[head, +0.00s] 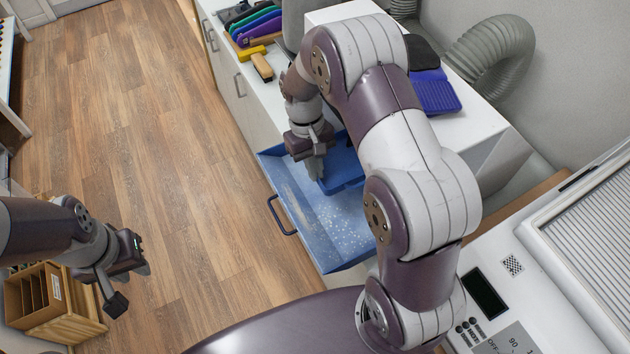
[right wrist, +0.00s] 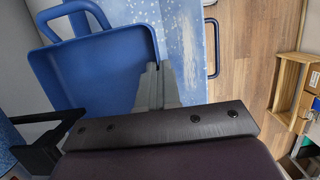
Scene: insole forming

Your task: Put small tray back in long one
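The long tray (head: 320,232) is light blue with white specks and a handle at its left side; it juts out beside the white cabinet. The small tray (head: 343,160) is plain darker blue and is at the far part of the long one, partly hidden by my right arm. It also shows in the right wrist view (right wrist: 95,75) with a blue handle. My right gripper (head: 316,168) points down at the small tray's edge. Its fingers look closed together on that rim. Whether the small tray rests on the long tray's bottom, I cannot tell. My left gripper (head: 130,288) is open and empty over the floor.
A white counter holds coloured insoles (head: 258,22), a yellow-headed brush or hammer (head: 258,56) and a purple-blue piece (head: 434,92). A grey hose (head: 490,50) rises behind. A white machine (head: 500,300) stands at right. A wooden box (head: 45,300) stands at lower left.

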